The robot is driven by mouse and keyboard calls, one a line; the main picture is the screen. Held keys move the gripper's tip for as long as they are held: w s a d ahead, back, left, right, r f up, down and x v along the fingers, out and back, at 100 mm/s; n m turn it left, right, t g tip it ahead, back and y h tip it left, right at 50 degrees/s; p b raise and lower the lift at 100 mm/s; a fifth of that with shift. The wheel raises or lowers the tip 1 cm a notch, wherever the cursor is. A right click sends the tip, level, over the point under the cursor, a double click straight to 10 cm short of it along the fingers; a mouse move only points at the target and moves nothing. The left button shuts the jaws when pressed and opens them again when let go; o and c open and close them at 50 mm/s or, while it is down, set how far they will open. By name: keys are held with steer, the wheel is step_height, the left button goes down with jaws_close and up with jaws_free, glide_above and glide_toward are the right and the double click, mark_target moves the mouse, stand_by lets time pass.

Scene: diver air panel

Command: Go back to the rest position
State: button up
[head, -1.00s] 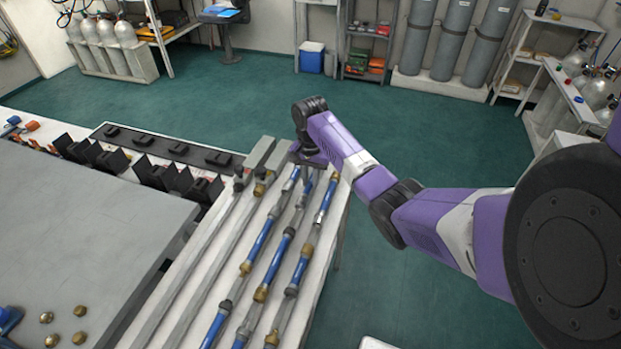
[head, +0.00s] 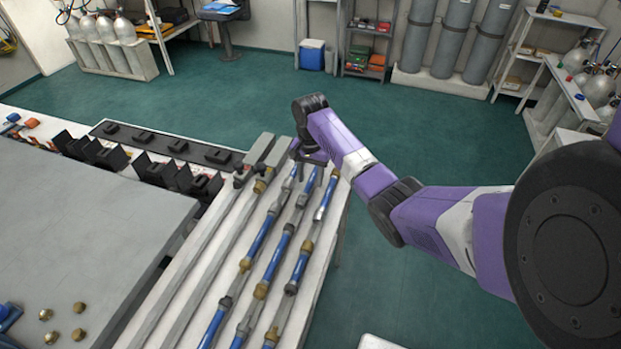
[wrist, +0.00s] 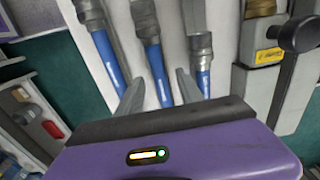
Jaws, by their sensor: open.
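My gripper (head: 312,160) is at the far end of the white panel with the blue hoses, at the end of my purple arm. In the wrist view, my gripper (wrist: 158,90) shows two grey fingers spread apart with nothing held between them. Blue hoses with grey end fittings (wrist: 148,45) lie beyond and between the fingers. Whether the fingers touch the hoses or the panel cannot be told. The fingertips are partly hidden in the head view by my wrist.
The white panel (head: 185,272) carries several blue hoses with brass fittings and grey rails. A grey table (head: 85,225) with brass pieces stands at left. Grey cylinders (head: 450,40) stand at the back wall. Green floor (head: 440,130) is open beyond my arm.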

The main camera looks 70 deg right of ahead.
steer(key=shift+r, duration=3.6)
steer(key=shift+w, duration=0.1)
